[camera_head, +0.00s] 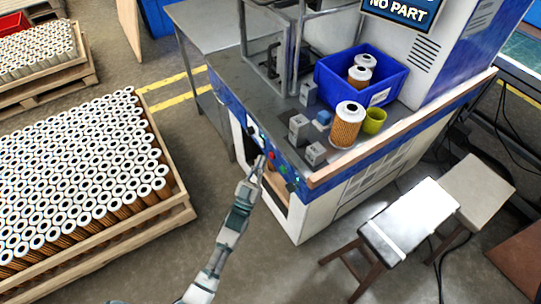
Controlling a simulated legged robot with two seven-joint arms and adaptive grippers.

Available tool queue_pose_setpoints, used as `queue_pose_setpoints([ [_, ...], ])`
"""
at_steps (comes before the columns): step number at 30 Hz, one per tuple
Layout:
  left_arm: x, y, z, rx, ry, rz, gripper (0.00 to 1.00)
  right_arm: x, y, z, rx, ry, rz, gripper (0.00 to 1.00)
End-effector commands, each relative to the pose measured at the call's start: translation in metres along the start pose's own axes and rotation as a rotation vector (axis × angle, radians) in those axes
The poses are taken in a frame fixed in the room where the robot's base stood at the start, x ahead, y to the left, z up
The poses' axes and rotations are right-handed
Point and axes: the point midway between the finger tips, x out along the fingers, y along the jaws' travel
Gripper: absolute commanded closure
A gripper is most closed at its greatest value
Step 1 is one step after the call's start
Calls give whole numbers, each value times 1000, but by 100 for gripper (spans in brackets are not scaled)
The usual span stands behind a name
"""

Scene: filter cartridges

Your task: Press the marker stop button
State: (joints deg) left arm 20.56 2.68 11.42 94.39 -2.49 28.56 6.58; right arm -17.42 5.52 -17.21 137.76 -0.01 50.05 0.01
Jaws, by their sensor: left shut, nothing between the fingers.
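My left gripper (261,161) is shut and empty, with its tips close to the blue front panel of the marker bench (228,104). The panel carries several small buttons. I cannot tell whether the fingertips touch the panel. My right gripper is not in view.
A pallet of filters (150,225) fills the left floor. A stool (408,215) stands at right.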

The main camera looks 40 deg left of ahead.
Motion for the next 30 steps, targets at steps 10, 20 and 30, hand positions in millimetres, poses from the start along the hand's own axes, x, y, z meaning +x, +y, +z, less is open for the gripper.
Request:
queue_pose_setpoints([
  [10, 0, 0, 0, 0, 0, 0, 100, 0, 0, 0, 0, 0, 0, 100],
  [20, 0, 0, 0, 0, 0, 0, 100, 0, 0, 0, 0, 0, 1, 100],
  [30, 7, 4, 2, 0, 1, 0, 100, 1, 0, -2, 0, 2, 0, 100],
])
